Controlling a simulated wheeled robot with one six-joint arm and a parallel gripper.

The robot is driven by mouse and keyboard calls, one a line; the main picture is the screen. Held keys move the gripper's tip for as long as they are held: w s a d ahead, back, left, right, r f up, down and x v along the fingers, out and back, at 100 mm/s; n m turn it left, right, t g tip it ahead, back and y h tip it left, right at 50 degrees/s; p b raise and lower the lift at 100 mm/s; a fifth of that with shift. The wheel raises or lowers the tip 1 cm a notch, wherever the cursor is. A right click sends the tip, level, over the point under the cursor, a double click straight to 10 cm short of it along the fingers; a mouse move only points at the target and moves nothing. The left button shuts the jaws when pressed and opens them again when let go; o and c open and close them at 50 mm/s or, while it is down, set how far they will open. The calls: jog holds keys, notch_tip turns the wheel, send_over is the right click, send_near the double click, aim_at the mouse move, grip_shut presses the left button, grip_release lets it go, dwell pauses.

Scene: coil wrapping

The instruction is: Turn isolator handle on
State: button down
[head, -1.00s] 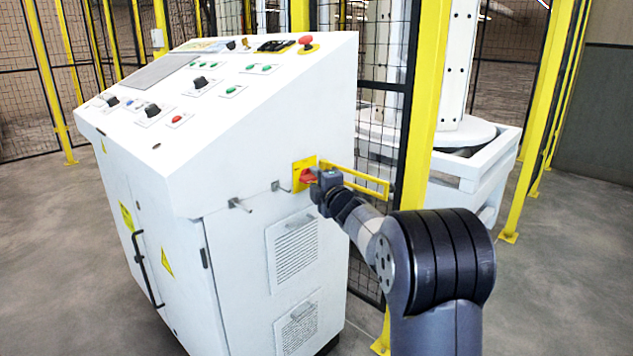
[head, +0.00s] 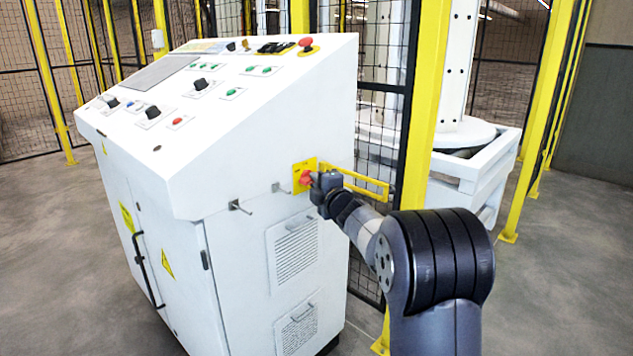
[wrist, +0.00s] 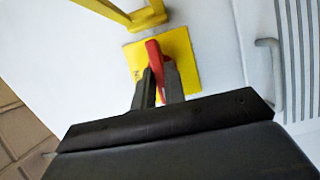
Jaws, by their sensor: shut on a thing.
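The red isolator handle (head: 305,178) sits on a yellow plate (head: 298,168) on the right side wall of the white control cabinet (head: 230,160). In the wrist view the red handle (wrist: 154,60) stands out from the yellow plate (wrist: 182,45) and lies slightly tilted. My gripper (head: 314,182) is at the handle. In the wrist view my gripper (wrist: 158,78) has its two dark fingers on either side of the handle, shut on it. The lower part of the handle is hidden between the fingers.
A yellow bracket (head: 360,182) sticks out beside the plate, close to my gripper. A yellow post (head: 424,110) and mesh fence stand behind my arm. Metal hooks (head: 240,206) and vents (head: 293,248) are on the cabinet wall. Open floor (head: 560,270) lies to the right.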

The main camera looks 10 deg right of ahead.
jog(key=shift+r+p, duration=0.2)
jog(key=shift+p, duration=0.2)
jog(key=m+g+y+p, duration=0.1)
jog(key=m+p, duration=0.3)
jog(key=p, duration=0.8)
jog(key=m+g+y+p, duration=0.1)
jog(key=m+g+p, duration=0.2)
jog(key=p, duration=0.9)
jog(key=m+g+y+p, duration=0.1)
jog(key=m+p, duration=0.4)
jog(key=p, duration=0.7)
jog(key=shift+w+d+r+g, duration=0.2)
jog(key=shift+d+r+g, duration=0.1)
jog(key=shift+g, duration=0.3)
jog(key=shift+f, duration=0.1)
jog(key=c, duration=1.5)
grip_release()
jog(key=shift+o, duration=0.2)
jog(key=b+v, duration=0.2)
jog(key=v, duration=0.8)
jog(key=shift+s+d, duration=0.25)
jog(key=shift+d, duration=0.1)
